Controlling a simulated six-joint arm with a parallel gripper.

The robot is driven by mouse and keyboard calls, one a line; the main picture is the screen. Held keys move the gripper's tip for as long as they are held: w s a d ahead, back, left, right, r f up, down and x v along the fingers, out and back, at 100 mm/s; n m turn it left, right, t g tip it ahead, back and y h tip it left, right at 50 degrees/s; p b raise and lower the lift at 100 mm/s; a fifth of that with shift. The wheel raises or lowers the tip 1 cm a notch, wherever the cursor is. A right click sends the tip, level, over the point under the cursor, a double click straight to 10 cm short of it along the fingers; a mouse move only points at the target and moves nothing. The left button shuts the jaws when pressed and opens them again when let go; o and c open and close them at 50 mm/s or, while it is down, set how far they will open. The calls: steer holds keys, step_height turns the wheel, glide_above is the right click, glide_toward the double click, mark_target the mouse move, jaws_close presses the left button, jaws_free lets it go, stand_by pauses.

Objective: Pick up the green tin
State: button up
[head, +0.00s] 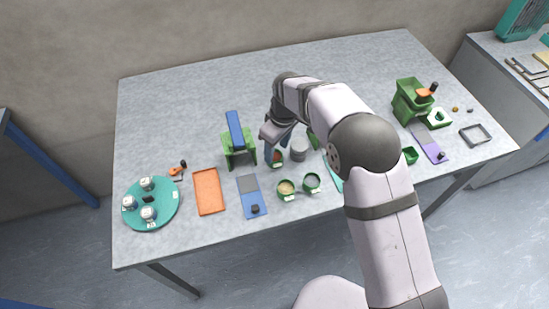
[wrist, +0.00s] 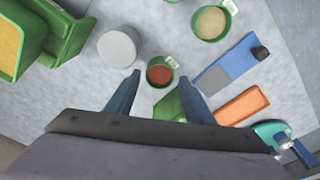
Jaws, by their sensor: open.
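Several small green tins stand on the table. One green tin (head: 277,163), with reddish-brown powder, stands beneath my gripper (head: 276,147); it also shows in the wrist view (wrist: 160,72). A second green tin (head: 286,189) with beige powder and a third green tin (head: 312,182) with greyish contents stand nearer the front edge. The beige one shows in the wrist view (wrist: 212,22) too. My gripper is open, and in the wrist view its fingers (wrist: 160,79) appear on either side of the red-powder tin. I cannot tell whether they touch it.
A grey cylinder (head: 299,149) stands close right of the red-powder tin. A green stand with a blue bar (head: 236,133) is close left. A blue tray (head: 252,198), an orange tray (head: 208,191) and a teal disc (head: 150,187) lie further left. Bare table lies behind.

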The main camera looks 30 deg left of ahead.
mark_target(276, 156)
steer(key=shift+a+f+p, duration=0.15)
steer(key=shift+f+p, duration=0.5)
steer(key=shift+f, duration=0.55)
steer(key=shift+a+f+p, duration=0.1)
steer(key=shift+f+p, duration=0.5)
steer(key=shift+f, duration=0.55)
steer(key=shift+c, duration=0.6)
steer(key=c, duration=0.7)
